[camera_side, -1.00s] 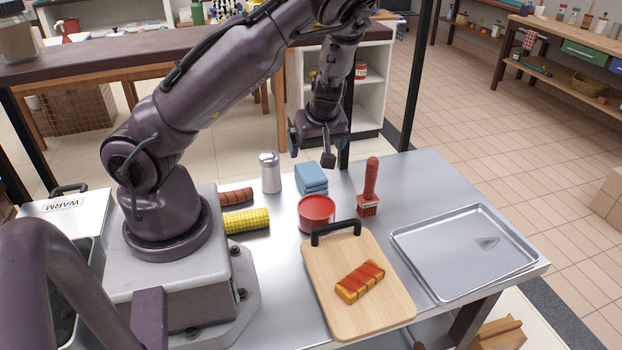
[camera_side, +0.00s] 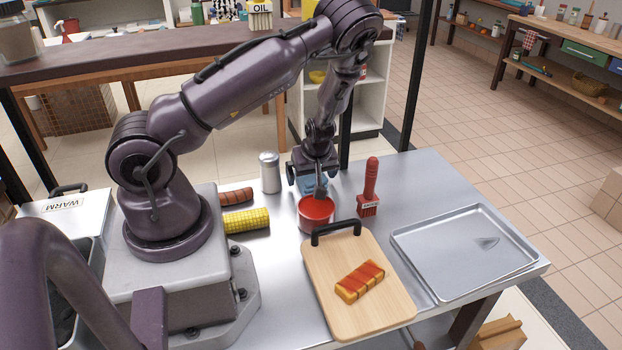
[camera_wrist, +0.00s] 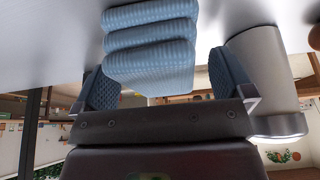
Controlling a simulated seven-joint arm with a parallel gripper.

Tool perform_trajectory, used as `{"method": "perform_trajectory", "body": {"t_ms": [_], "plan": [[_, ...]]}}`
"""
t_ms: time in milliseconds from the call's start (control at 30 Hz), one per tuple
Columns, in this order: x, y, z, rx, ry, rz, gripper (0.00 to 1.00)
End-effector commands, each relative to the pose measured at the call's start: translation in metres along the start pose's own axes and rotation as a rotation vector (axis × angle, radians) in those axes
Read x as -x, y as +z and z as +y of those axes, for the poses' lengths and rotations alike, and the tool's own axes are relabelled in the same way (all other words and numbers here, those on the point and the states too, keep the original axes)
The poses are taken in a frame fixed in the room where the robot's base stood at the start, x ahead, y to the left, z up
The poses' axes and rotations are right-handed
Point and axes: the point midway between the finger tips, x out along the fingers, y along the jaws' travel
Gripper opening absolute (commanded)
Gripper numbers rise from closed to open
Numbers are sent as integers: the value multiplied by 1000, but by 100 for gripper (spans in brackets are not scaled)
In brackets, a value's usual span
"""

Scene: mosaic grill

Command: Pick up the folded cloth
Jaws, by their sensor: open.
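The folded cloth (camera_wrist: 150,50) is light blue, ribbed and stacked in layers. In the wrist view it sits between the two fingers of my gripper (camera_wrist: 165,80), with a small gap showing towards the right finger. In the side view the cloth (camera_side: 310,186) is mostly hidden behind my gripper (camera_side: 316,182), which is lowered over it. My gripper is open, with its fingers on either side of the cloth. The cloth rests on the metal table.
A silver shaker (camera_side: 270,172) stands close left of the gripper. A red bowl (camera_side: 316,212) is just in front, and a red-handled brush (camera_side: 369,188) stands to the right. A cutting board (camera_side: 325,280) and metal tray (camera_side: 440,285) lie nearer the front and right.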

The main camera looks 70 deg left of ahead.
Motion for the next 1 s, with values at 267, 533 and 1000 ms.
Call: {"method": "perform_trajectory", "body": {"t_ms": [267,533,1000], "plan": [[0,0,0,-1,0,0,99],[-2,1,0,1,0,-1,99],[-4,2,0,0,0,0,87]]}}
